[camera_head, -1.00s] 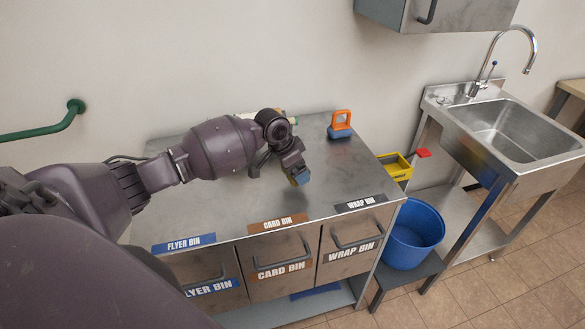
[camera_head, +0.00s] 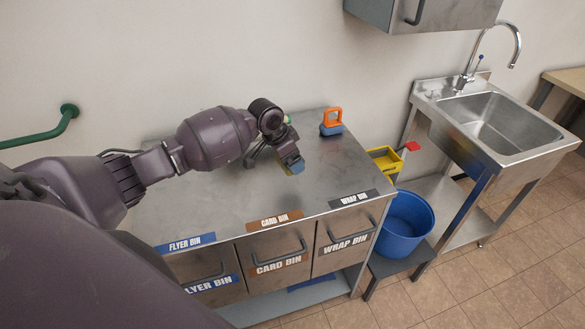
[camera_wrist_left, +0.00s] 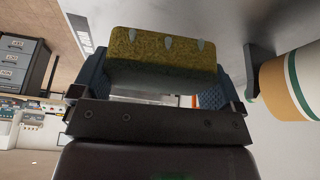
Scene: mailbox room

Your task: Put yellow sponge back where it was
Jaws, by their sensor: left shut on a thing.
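The yellow sponge (camera_wrist_left: 160,50) is a rough yellow block, held between the blue finger pads of my left gripper (camera_wrist_left: 155,75) in the left wrist view. In the head view my left gripper (camera_head: 293,166) hangs over the rear half of the metal counter (camera_head: 230,205), pointing down toward the front. The sponge is mostly hidden by the gripper there, and I cannot tell how far it is above the counter. My right gripper is not in view.
A blue object with an orange handle (camera_head: 332,121) stands at the counter's back right. A striped cylinder (camera_wrist_left: 292,82) is close on the right in the left wrist view. Labelled bins (camera_head: 277,257) line the counter front. A yellow container (camera_head: 384,159), blue bucket (camera_head: 402,222) and sink (camera_head: 505,122) lie right.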

